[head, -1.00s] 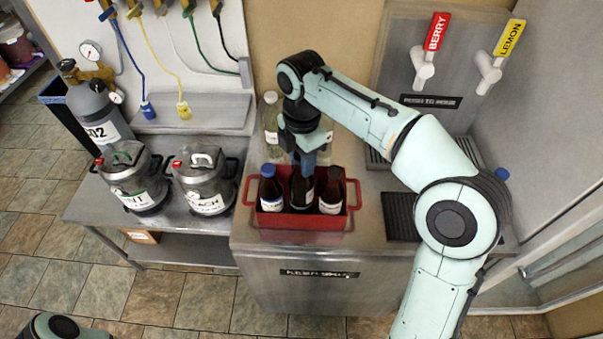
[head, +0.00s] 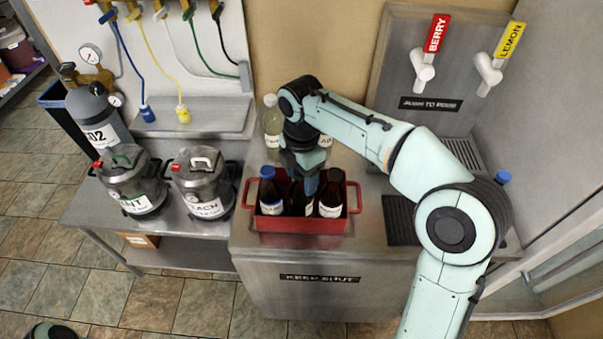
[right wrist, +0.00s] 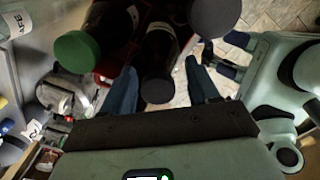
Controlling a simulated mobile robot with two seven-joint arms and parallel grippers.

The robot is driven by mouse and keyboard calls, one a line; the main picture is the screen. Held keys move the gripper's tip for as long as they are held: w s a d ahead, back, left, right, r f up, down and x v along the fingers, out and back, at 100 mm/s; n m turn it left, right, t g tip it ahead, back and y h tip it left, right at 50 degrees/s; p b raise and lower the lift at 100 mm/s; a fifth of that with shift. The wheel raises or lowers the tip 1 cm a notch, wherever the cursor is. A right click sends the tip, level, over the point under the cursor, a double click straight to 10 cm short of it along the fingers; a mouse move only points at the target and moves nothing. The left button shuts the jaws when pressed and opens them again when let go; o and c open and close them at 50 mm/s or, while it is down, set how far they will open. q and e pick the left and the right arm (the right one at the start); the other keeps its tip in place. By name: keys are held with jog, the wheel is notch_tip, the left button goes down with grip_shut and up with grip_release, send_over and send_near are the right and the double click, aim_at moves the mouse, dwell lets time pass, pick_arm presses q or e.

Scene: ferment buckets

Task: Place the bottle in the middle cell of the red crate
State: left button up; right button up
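The red crate (head: 349,224) stands on the steel counter. A dark bottle (head: 296,204) stands in its middle cell, looking upright, its top hidden in the head view by my right gripper (head: 310,187). In the right wrist view my right gripper (right wrist: 163,75) points down over the crate, its blue fingers apart on either side of this dark-capped bottle (right wrist: 157,88). A gap shows between bottle and right finger. My left gripper is out of view.
Pale bottles (head: 272,122) stand behind the crate, close to my right arm. A dark drip tray (head: 400,218) lies right of the crate, below the BERRY and LEMON taps (head: 424,68).

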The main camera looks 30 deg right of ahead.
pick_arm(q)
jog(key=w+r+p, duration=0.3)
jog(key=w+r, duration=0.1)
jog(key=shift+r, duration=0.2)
pick_arm(e)
notch_tip(320, 180, up, 12)
jog(key=shift+r, duration=0.2)
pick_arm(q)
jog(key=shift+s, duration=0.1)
pick_arm(e)
jog(key=shift+f, duration=0.1)
